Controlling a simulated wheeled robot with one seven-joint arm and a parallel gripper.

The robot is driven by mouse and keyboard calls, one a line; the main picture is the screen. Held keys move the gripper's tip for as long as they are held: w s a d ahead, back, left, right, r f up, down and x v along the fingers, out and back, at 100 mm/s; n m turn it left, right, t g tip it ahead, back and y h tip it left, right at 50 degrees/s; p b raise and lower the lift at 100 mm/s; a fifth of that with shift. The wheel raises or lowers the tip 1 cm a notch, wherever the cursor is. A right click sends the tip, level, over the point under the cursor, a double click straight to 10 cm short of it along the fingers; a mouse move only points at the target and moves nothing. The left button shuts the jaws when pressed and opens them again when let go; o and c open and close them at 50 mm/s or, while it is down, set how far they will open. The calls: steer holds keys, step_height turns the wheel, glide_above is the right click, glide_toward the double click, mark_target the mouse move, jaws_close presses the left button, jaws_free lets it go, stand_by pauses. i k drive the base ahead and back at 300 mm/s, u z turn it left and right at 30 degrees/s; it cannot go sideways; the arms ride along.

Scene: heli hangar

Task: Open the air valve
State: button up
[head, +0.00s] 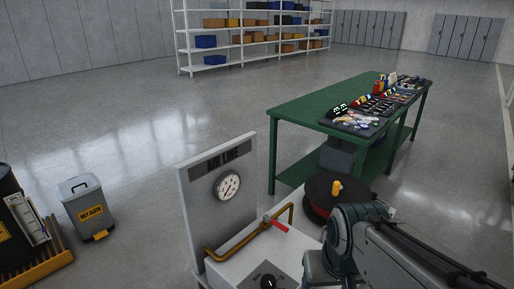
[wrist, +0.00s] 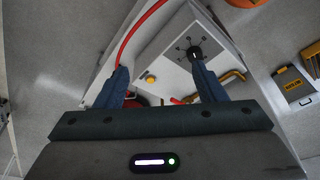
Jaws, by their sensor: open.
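The air line panel (head: 222,190) is a grey upright board with a round gauge (head: 227,185), standing behind a white box. A brass pipe (head: 238,245) runs along its front and carries a valve with a red lever (head: 279,226). In the wrist view the red lever (wrist: 176,101) and brass pipe (wrist: 232,76) show near the right finger, partly hidden. My gripper (wrist: 163,77) is open, its two blue fingers apart with nothing held between them. In the head view my arm is right of the valve and the fingertips are not clear.
A black knob (head: 268,282) sits on the white box's top. A red hose (wrist: 134,36) curves near the left finger. A green workbench (head: 300,105) with tools stands behind. A grey bin (head: 88,207) is at the left. Floor between bin and shelving is clear.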

mark_target(266, 218)
steer(key=k, duration=1.25)
steer(key=z, duration=0.7)
steer(key=i, duration=1.2)
steer(key=u, duration=0.9)
steer(key=i, duration=0.3)
steer(key=u, duration=0.2)
